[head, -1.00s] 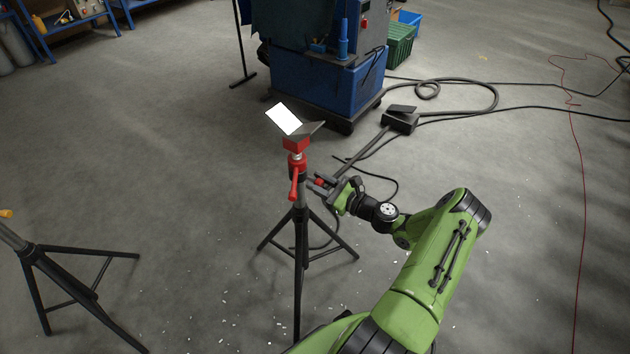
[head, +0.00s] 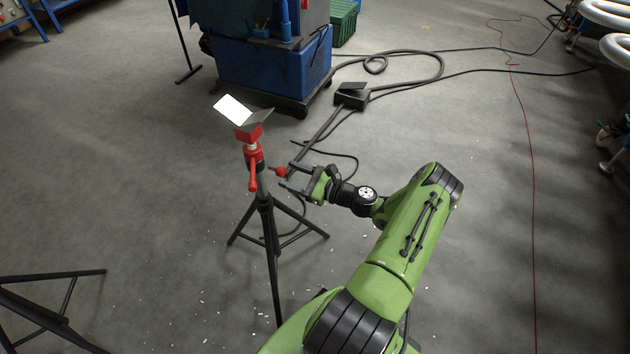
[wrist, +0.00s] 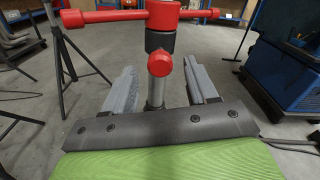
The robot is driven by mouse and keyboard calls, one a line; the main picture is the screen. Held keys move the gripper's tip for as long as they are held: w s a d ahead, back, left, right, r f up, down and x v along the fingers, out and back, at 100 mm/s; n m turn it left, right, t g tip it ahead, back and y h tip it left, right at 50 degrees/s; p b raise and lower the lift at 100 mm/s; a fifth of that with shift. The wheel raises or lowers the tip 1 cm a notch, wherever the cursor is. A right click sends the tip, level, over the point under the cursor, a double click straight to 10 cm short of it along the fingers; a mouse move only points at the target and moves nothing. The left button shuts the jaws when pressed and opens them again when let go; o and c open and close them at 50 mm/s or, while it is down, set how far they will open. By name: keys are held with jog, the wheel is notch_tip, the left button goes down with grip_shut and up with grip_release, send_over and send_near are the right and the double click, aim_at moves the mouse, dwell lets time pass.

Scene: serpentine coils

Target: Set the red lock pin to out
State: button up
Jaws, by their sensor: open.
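The red lock pin shows as a round red knob (head: 280,171) on the right side of the tripod stand's post (head: 262,190). In the wrist view the knob (wrist: 160,62) faces me, just below the red collar. My gripper (head: 287,176) is open, with its fingertips to either side of the knob. In the wrist view a gap shows between the knob and each finger of my gripper (wrist: 162,66), and nothing is held. The pin's shaft is hidden behind the knob, so I cannot tell how far out it stands.
A red T-handle (wrist: 95,16) crosses above the knob. The stand's V-shaped head (head: 240,112) sits on top. A black foot pedal (head: 351,97) with hoses lies behind, near a blue machine (head: 270,70). Another tripod (head: 50,310) stands at left. Floor at right is mostly clear.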

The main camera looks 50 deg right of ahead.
jog(key=p+v, duration=0.1)
jog(key=v, duration=1.1)
jog(key=shift+s, duration=0.1)
